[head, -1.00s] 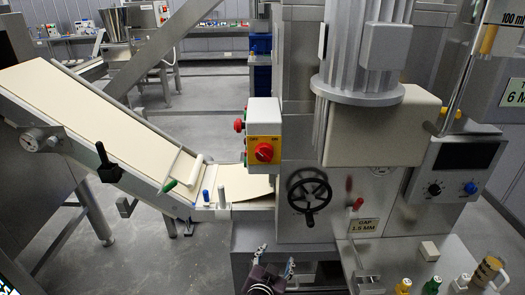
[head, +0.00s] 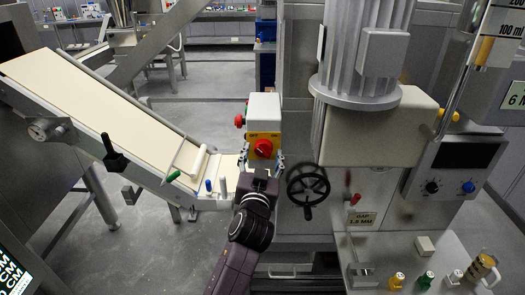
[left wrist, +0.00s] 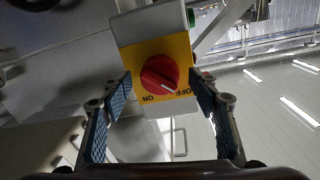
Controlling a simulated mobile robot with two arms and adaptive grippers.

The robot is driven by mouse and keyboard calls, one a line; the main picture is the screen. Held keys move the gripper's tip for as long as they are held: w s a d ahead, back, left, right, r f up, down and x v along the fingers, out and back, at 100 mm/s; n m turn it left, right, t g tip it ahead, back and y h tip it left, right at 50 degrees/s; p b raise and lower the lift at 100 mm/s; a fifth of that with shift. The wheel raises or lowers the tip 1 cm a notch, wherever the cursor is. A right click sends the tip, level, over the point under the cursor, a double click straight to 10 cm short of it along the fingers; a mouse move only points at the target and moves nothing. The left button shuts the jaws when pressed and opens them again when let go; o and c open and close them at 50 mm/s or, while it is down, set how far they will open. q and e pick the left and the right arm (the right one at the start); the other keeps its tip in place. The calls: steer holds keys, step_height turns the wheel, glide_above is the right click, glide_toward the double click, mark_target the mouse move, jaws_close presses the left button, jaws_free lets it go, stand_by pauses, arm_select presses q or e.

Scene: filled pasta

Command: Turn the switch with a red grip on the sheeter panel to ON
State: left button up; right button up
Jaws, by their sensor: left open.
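The red switch grip (head: 263,148) sits on a yellow plate on the front of a small white and grey box (head: 263,106). In the left wrist view the red grip (left wrist: 160,74) shows upside down, with ON at the left and OFF at the right. Its white mark points to the lower right, toward OFF. My left gripper (head: 262,162) is in front of the box. In the left wrist view its open fingers (left wrist: 162,92) stand on both sides of the grip, with gaps between pads and grip. My right gripper is not in view.
A red button (head: 239,120) sticks out from the box's left side. A black handwheel (head: 308,186) is close at the right. The sloping conveyor (head: 100,100) with a dough sheet lies at the left. A grey shelf with small bottles (head: 397,279) is at the lower right.

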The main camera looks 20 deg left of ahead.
arm_select(q)
steer(key=shift+w, duration=0.3)
steer(key=c, duration=1.2)
steer(key=shift+o, duration=0.2)
